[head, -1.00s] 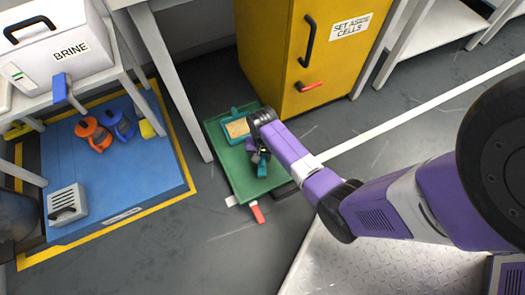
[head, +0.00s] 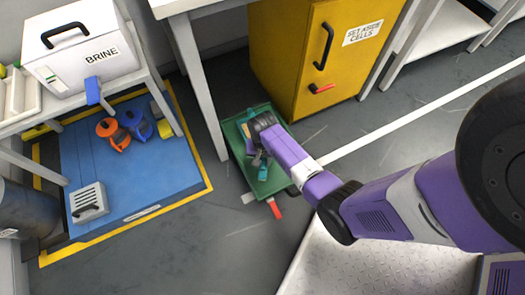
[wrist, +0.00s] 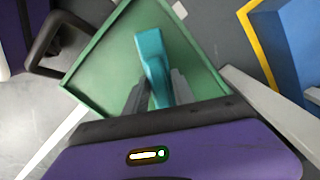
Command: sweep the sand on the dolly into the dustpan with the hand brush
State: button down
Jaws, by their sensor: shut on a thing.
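The green dolly (head: 271,187) is a low tray on the floor in front of the yellow cabinet. A teal-edged item with a tan surface, apparently the dustpan with sand, (head: 246,131) shows at its far left, mostly behind my wrist. My gripper (head: 257,160) is over the dolly, shut on a teal handle, which I take for the hand brush (head: 263,170). In the wrist view the teal handle (wrist: 152,58) stands between my two grey fingers (wrist: 155,92) above the green tray (wrist: 98,58). The bristles are hidden, and I cannot tell whether they touch the tray.
The yellow cabinet (head: 293,60) stands close behind the dolly. A white table leg (head: 200,95) is just left of it. A red-tipped lever (head: 274,208) sticks out at the near edge. A blue platform (head: 140,180) with jugs lies left.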

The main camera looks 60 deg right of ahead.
jog(key=shift+r+p, duration=2.6)
jog(key=shift+r, duration=0.2)
